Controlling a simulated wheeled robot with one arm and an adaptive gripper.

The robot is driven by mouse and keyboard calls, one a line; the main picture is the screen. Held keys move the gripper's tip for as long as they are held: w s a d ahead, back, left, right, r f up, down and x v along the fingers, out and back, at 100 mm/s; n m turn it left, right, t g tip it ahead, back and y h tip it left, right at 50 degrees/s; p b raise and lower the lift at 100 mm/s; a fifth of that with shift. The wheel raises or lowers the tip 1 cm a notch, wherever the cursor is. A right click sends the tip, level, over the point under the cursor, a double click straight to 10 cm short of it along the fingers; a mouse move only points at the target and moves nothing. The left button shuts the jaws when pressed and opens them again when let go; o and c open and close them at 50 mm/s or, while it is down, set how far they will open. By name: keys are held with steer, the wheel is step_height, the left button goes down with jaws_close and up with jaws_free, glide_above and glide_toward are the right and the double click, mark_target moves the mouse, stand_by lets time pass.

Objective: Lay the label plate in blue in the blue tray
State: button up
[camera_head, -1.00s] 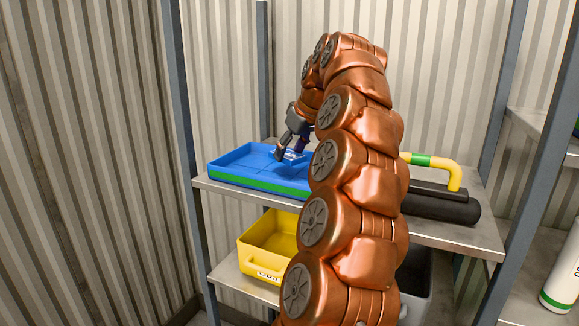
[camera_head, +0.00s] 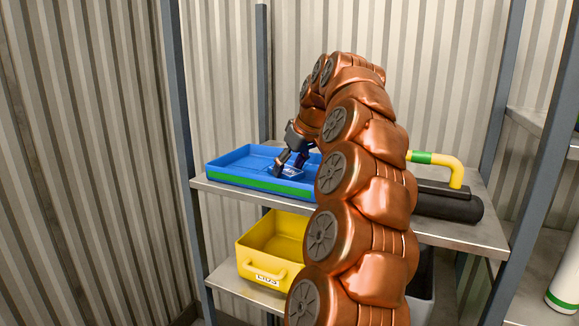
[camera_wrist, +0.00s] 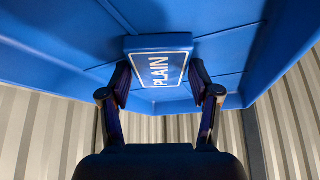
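The label plate (camera_wrist: 160,68) is a blue slab with a white-bordered face reading "PLAIN". It is between the two fingers of my gripper (camera_wrist: 160,75), which look closed on its side edges. In the head view the plate (camera_head: 286,171) is low inside the blue tray (camera_head: 225,177), toward its right part. My gripper (camera_head: 290,164) points down into the tray. I cannot tell whether the plate touches the tray floor. The tray has a green strip along its front, and my arm hides its right end.
The tray stands on a metal shelf (camera_head: 440,232). To its right lie a dark cylinder (camera_head: 450,206) and a yellow pipe with a green band (camera_head: 455,172). A yellow bin (camera_head: 262,259) sits on the shelf below. Blue-grey posts (camera_head: 180,120) frame the rack.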

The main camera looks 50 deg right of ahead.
mark_target(295, 173)
steer(key=shift+o, duration=1.3)
steer(key=shift+r, duration=0.25)
steer(key=shift+b+v, duration=0.6)
steer(key=shift+v, duration=1.8)
steer(key=p+v, duration=0.4)
steer(key=v, duration=0.3)
steer(key=a+f+n+g+y, duration=0.1)
steer(key=a+f, duration=0.3)
steer(key=a, duration=0.5)
steer(key=a+f+g, duration=0.2)
steer(key=a+f, duration=0.3)
steer(key=a, duration=0.4)
steer(key=a+f+n+g+y, duration=0.1)
steer(key=a+f, duration=0.3)
steer(key=a, duration=0.6)
steer(key=s+a+f+g, duration=0.1)
steer(key=s+a+f, duration=0.2)
steer(key=s+f, duration=0.3)
steer(key=s+a+f+g+h, duration=0.1)
steer(key=s+a+f, duration=0.2)
steer(key=s+f, duration=0.3)
steer(key=s+a+f+g, duration=0.1)
steer(key=s+a+f, duration=0.2)
steer(key=s+f, duration=0.4)
steer(key=s, duration=0.3)
steer(key=shift+a+m+g, duration=0.35)
steer(key=shift+m+g, duration=0.05)
